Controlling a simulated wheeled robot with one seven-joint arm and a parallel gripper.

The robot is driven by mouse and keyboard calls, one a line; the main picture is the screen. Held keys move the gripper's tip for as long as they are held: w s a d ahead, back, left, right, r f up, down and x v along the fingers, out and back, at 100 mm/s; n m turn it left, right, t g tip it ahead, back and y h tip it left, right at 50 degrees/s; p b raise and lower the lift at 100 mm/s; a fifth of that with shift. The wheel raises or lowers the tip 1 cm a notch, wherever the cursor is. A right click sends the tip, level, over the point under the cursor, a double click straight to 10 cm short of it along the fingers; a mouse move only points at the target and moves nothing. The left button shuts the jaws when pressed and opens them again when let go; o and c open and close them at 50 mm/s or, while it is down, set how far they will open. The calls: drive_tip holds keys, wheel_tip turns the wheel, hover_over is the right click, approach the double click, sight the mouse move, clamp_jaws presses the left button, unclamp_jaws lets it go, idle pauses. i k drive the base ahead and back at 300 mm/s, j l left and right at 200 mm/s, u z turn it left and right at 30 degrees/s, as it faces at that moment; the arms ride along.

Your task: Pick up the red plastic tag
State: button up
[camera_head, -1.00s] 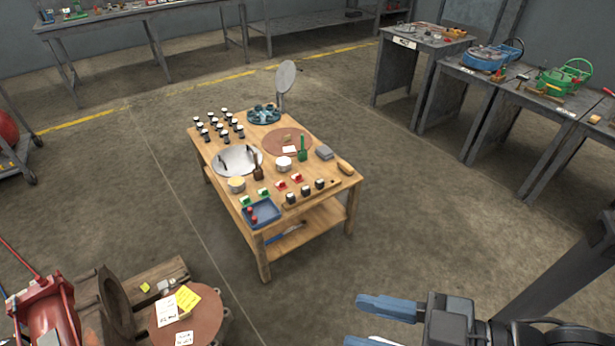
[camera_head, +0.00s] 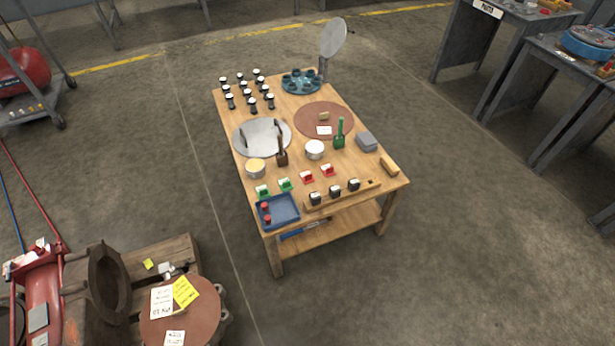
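Two small red pieces with white parts, which look like red plastic tags, lie on the wooden table (camera_head: 345,238). The left red tag (camera_head: 307,177) is near the table's front middle; the right red tag (camera_head: 327,170) is just beside it. Two similar green tags (camera_head: 285,184) lie to their left. A blue tray (camera_head: 282,212) at the front left corner holds small red round pieces (camera_head: 266,214). My gripper is not in view.
A wooden rack (camera_head: 325,203) with black, white-topped pieces stands just in front of the red tags. A white round tin (camera_head: 315,149) and a green scoop-like tool (camera_head: 340,135) stand behind them.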

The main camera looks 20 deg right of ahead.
sight(306, 178)
drive_tip(key=i+l+u, duration=0.1)
drive_tip(key=l, duration=0.25)
drive_tip(key=i+l+u, duration=0.1)
drive_tip(key=i+l, duration=0.2)
drive_tip(key=i+l+u, duration=0.1)
drive_tip(key=l, duration=0.4)
drive_tip(key=i+l+u, duration=0.1)
drive_tip(key=i+l, duration=0.15)
drive_tip(key=l, duration=0.2)
drive_tip(key=i+l+u, duration=0.1)
drive_tip(key=l, duration=0.3)
drive_tip(key=i+l+u, duration=0.1)
drive_tip(key=l, duration=0.35)
drive_tip(key=i+l+u, duration=0.1)
drive_tip(key=i+l, duration=0.15)
drive_tip(key=l, duration=0.2)
drive_tip(key=i+l+u, duration=0.1)
drive_tip(key=l, duration=0.35)
drive_tip(key=i+j, duration=0.1)
drive_tip(key=j+u, duration=0.05)
drive_tip(key=j, duration=0.05)
